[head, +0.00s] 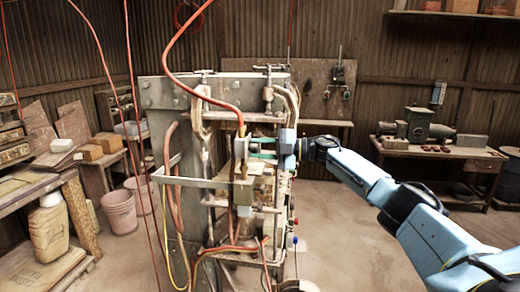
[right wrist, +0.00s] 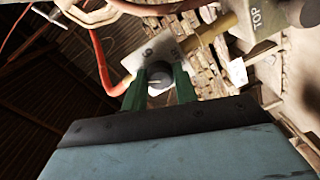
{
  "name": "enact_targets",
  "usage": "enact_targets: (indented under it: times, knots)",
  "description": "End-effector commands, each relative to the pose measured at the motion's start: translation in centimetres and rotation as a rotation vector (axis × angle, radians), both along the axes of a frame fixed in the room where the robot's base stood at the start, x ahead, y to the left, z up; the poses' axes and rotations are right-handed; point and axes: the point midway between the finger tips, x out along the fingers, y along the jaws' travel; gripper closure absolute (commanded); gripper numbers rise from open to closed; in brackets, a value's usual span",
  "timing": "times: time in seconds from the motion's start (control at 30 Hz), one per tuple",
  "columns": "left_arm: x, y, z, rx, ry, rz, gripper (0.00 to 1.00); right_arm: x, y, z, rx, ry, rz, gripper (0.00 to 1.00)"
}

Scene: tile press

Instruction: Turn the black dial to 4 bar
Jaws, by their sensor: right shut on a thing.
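In the head view my right arm reaches in from the right to the tile press (head: 158,95). The two green fingers of my right gripper (head: 258,148) point left at a small pale plate on the press. In the right wrist view this scale plate (right wrist: 146,50) carries a figure that looks like a 6. The round dial knob (right wrist: 159,80) looks dark grey and has a pale line on its face. It sits between the green fingers of the gripper (right wrist: 160,88), which are shut on it. I cannot read its setting. My left gripper is not in view.
An orange hose (head: 224,104) drops to the press beside the dial plate. A metal bar frame (head: 205,183) juts out at the left, below it. A workbench (head: 450,152) stands at right.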

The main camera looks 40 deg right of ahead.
Motion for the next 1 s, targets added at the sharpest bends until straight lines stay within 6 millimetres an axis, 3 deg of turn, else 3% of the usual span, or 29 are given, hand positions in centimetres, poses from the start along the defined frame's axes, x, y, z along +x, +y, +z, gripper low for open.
enact_targets:
  times: [0.37,0.4,0.53,0.83,1.0]
  knots:
    - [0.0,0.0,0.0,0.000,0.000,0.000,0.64,0.0,-0.1,0.1,0.002,0.001,-0.004,0.94]
    - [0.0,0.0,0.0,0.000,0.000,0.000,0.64,0.0,-0.1,0.1,0.001,0.001,-0.003,0.68]
    - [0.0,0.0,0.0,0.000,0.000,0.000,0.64,0.0,-0.1,0.0,0.002,0.001,-0.002,0.50]
    - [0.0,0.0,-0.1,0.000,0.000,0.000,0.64,-0.1,-0.1,0.0,0.001,0.002,-0.001,0.50]
    - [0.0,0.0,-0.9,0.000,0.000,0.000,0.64,-1.5,-1.4,-0.2,-0.001,0.003,-0.004,0.50]
